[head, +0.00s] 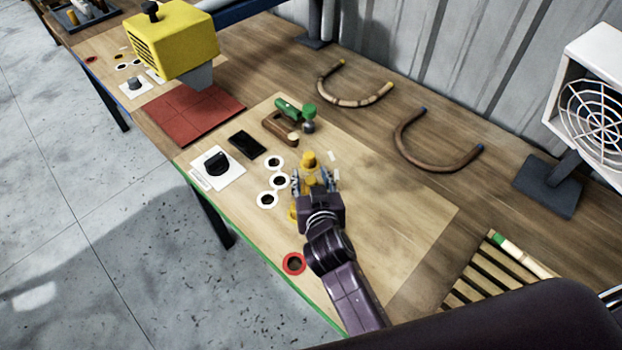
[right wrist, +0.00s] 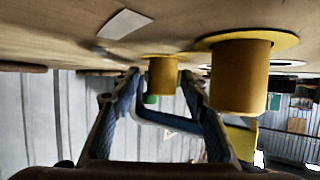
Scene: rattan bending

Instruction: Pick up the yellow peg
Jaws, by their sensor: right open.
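A yellow peg (head: 309,159) stands on the light board, just beyond my right gripper (head: 315,181). In the right wrist view, a yellow peg (right wrist: 162,76) appears between the open fingertips of my right gripper (right wrist: 164,84). I cannot tell whether the fingers are around it or short of it. A second, nearer yellow peg (right wrist: 240,78) with a wide flange stands just outside the right-hand finger. More yellow (head: 293,211) shows left of the gripper in the head view, partly hidden by it. My left gripper is not in view.
White ring markers (head: 267,199) and a red ring (head: 294,264) lie left of my arm. A green-handled tool (head: 288,108) lies beyond the pegs. Two bent rattan pieces (head: 352,101) (head: 437,165) lie further back. A slatted rack (head: 480,283) is at lower right. The board's right part is clear.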

